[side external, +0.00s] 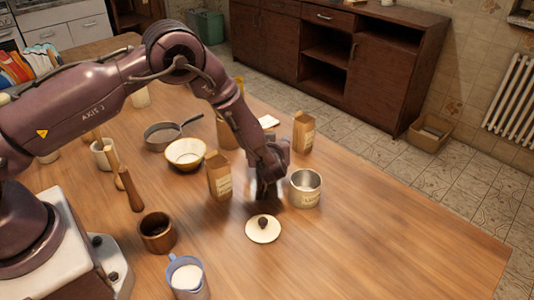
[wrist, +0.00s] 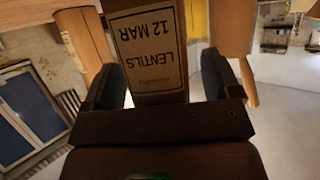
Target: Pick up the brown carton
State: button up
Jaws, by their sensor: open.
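A brown carton (wrist: 150,45) with a pale label reading "LENTILS 12 MAR" appears upside down in the wrist view, between the two fingers of my gripper (wrist: 162,80). The jaws are open, with a visible gap on the right; depth to the carton is unclear. In the side external view my gripper (side external: 266,190) is low over the table. One brown carton (side external: 219,177) stands to its left, and another brown carton (side external: 303,132) stands behind and to its right. I cannot tell which of them the wrist view shows.
A metal pot (side external: 305,188) stands just right of my gripper, and a cream lid (side external: 263,229) lies in front. A bowl (side external: 185,153), pan (side external: 162,134), wooden cup (side external: 157,232) and jug (side external: 187,277) stand to the left. The table's right side is clear.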

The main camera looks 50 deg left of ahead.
jog(key=shift+c, duration=0.5)
jog(key=c, duration=0.9)
jog(key=shift+o, duration=0.2)
jog(key=shift+w+r, duration=0.1)
jog(key=shift+r, duration=0.35)
notch_tip(320, 180, up, 3)
jog(key=shift+f, duration=0.15)
jog(key=s+r, duration=0.9)
jog(key=s, duration=0.5)
jog(key=shift+d+r, duration=0.2)
jog(key=shift+d, duration=0.05)
